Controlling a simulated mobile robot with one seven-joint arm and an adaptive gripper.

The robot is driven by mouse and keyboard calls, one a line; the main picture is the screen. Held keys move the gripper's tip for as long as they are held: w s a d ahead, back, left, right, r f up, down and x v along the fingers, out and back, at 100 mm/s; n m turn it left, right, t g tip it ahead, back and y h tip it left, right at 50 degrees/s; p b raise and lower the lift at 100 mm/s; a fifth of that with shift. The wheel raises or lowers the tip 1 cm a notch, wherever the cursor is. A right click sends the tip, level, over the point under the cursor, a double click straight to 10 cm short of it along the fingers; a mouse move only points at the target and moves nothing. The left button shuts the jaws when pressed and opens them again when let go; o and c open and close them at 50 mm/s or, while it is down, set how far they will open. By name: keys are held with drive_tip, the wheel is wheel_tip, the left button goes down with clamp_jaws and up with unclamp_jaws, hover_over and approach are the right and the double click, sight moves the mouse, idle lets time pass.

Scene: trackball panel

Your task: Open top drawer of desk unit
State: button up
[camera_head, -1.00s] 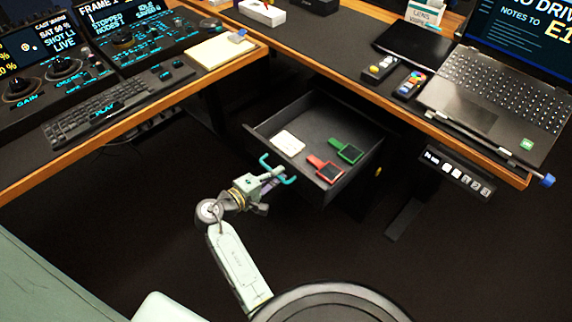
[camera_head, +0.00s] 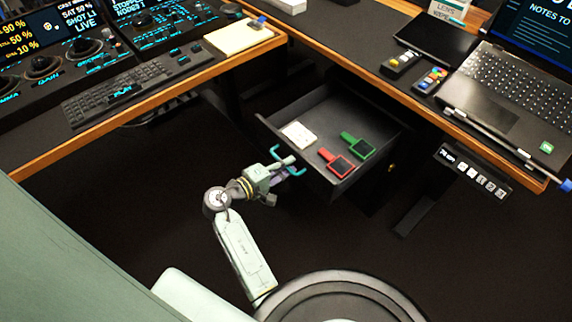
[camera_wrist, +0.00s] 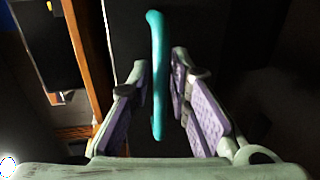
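The desk unit's top drawer (camera_head: 322,108) is pulled well out from under the desk in the head view. Its inside is visible from above. The drawer has a teal bow handle (camera_head: 299,172) on its front. My gripper (camera_head: 286,166) is at this handle, with its fingers on either side of the bar. In the wrist view the teal handle (camera_wrist: 158,60) runs between the two purple-padded fingers of my gripper (camera_wrist: 160,85), close to both tips.
In the drawer lie a white item (camera_head: 298,135), a red-framed device (camera_head: 340,165) and a green-framed device (camera_head: 361,145). The desk edge (camera_head: 400,95) runs behind, with a laptop (camera_head: 505,100) at right and a keyboard (camera_head: 117,90) at left.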

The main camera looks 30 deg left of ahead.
drive_tip(key=v, duration=1.2)
